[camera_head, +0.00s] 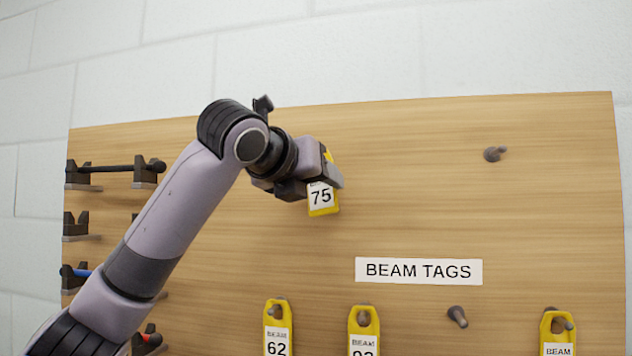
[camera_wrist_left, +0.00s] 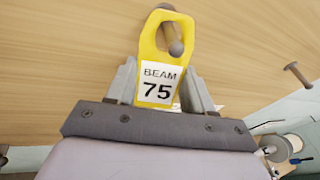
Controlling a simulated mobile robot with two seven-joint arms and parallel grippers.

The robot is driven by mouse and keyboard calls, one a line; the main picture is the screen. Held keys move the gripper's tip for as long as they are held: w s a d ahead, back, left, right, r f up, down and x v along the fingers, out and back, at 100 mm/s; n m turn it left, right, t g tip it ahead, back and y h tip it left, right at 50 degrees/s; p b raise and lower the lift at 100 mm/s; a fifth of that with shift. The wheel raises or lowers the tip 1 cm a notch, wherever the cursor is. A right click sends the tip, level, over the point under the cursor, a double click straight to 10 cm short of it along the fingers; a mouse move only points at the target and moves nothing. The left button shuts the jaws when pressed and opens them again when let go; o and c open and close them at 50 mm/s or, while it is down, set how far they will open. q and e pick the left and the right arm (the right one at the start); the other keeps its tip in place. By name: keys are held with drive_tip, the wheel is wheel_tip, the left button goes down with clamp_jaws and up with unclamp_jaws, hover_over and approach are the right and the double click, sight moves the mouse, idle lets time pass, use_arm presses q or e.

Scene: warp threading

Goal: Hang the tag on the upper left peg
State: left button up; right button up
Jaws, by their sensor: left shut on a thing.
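The yellow tag with the white label 75 (camera_head: 322,197) is held by my left gripper (camera_head: 317,182) in front of the upper left part of the board. In the left wrist view the tag (camera_wrist_left: 157,85) sits between the two fingers of my left gripper (camera_wrist_left: 161,74), with its holed end pointing away from the gripper. A peg (camera_wrist_left: 175,45) shows in the tag's hole, and its rounded end overlaps the hole's edge. How far the peg reaches through is hard to tell. In the head view this upper left peg is hidden behind my gripper. My right gripper is not in view.
The upper right peg (camera_head: 495,154) is bare, as is a lower peg (camera_head: 457,316). Yellow tags hang along the bottom, including 62 (camera_head: 278,330). A BEAM TAGS label (camera_head: 419,271) is on the wooden board (camera_head: 560,220). Dark holders (camera_head: 76,226) line its left side.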

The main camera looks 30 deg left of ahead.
use_arm(q)
drive_tip(key=o, duration=1.1)
drive_tip(key=shift+r, duration=0.1)
